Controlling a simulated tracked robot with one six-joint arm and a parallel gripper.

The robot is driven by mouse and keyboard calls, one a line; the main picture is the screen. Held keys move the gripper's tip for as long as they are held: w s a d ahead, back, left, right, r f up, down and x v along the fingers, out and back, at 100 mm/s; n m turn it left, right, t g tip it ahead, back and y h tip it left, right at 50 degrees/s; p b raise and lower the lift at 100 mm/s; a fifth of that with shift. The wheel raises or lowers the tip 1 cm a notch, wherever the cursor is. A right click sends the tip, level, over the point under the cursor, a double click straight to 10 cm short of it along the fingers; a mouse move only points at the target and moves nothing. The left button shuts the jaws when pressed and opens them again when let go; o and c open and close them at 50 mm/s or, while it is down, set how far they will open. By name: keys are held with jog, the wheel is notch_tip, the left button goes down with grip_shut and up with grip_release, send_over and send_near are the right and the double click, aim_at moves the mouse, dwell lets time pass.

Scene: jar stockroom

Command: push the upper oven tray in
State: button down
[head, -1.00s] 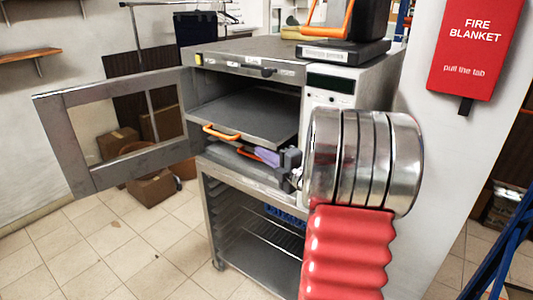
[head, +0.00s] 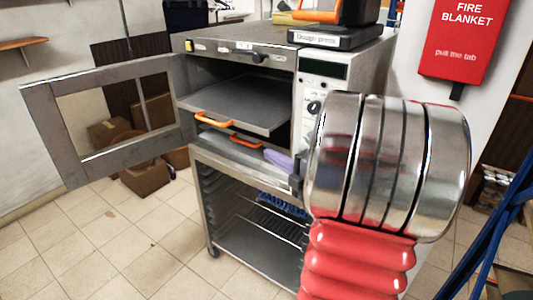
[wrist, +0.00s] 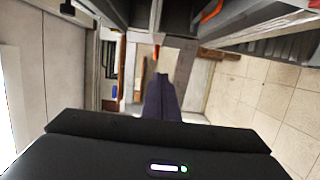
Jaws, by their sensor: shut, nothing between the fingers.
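The upper oven tray (head: 240,100) is a grey sheet with an orange handle (head: 214,119); in the head view it sticks out of the front of the open oven (head: 244,45). The lower tray (head: 228,143) sits below it, with its own orange handle (head: 246,141). My gripper (head: 268,154) has purple fingers, shut and empty, pointing left in front of the oven, to the right of both handles and about level with the lower one in the picture. My arm hides the rest of it. In the wrist view the shut fingers (wrist: 160,78) are at the centre, and an orange handle (wrist: 210,12) shows at the top.
The oven door (head: 110,110) stands wide open to the left. A rack cart (head: 205,215) is under the oven. A black scale-like device (head: 340,37) stands on top. Cardboard boxes (head: 145,178) lie on the floor behind the door. A red fire blanket box (head: 460,40) hangs at right.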

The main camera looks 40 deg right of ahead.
jog(key=shift+s, duration=0.15)
jog(key=w+a+r+m+g+h, duration=0.2)
jog(key=a+m+g, duration=0.1)
jog(key=a+m, duration=0.25)
jog(key=w+a+r+m+g+h, duration=0.1)
jog(key=w+a+m+g+h, duration=0.15)
jog(key=a+m, duration=0.3)
jog(key=s+a+f+m+g+y, duration=0.2)
jog(key=s+a, duration=0.6)
jog(key=a, duration=0.4)
jog(key=s+a+f+m+g+y, duration=0.3)
jog(key=s+a, duration=0.6)
jog(key=a, duration=0.3)
jog(key=shift+a+f+m+g, duration=0.3)
jog(key=shift+f+m+g, duration=0.2)
jog(key=shift+m+g, duration=0.35)
jog(key=shift+a+n+y, duration=0.1)
jog(key=shift+n+y, duration=0.15)
